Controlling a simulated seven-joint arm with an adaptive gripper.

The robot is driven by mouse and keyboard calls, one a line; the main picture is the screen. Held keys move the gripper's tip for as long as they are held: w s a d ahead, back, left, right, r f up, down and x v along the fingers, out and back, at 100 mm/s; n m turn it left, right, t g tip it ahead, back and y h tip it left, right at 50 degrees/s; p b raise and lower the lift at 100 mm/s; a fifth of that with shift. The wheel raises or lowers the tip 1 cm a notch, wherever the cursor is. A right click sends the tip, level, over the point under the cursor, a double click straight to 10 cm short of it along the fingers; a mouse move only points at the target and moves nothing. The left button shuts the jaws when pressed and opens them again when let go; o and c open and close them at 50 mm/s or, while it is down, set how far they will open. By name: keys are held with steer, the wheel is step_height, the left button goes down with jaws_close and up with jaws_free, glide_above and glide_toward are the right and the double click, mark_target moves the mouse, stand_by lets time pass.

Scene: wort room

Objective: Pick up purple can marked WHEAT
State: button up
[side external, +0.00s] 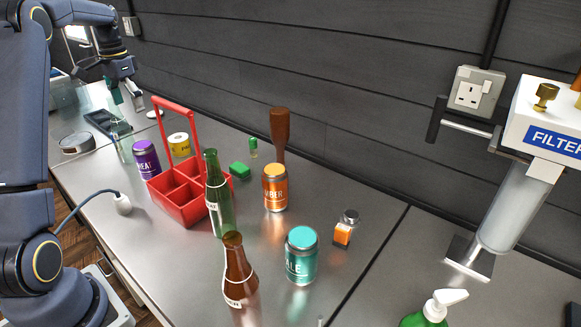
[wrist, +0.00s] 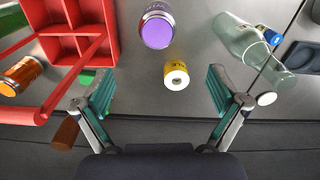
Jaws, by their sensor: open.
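The purple can (side external: 146,159) marked with letters ending in "EAT" stands upright on the metal counter, left of the red carrier, in the side view. In the wrist view the purple can (wrist: 157,27) is near the top middle, seen from above, beyond my fingertips. My gripper (side external: 125,100) is above the counter, behind and left of the can in the side view. In the wrist view my gripper (wrist: 161,88) is open, with its teal finger pads wide apart. A yellow roll-like item (wrist: 176,75) sits between the fingers in view, below the purple can.
The red carrier (side external: 172,203) stands close beside the purple can; its handle rises high. A clear bottle (wrist: 240,40) is on the can's other side. An orange can (side external: 275,188), teal can (side external: 301,258), green bottle (side external: 218,195) and brown bottle (side external: 238,275) stand farther off.

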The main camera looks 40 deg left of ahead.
mark_target(141, 144)
step_height(141, 144, down, 12)
steer(key=shift+r, duration=0.1)
steer(key=shift+d+f, duration=0.15)
steer(key=shift+f, duration=1.2)
steer(key=shift+d+f, duration=0.1)
steer(key=shift+f, duration=1.2)
steer(key=shift+w, duration=0.1)
steer(key=c, duration=1.7)
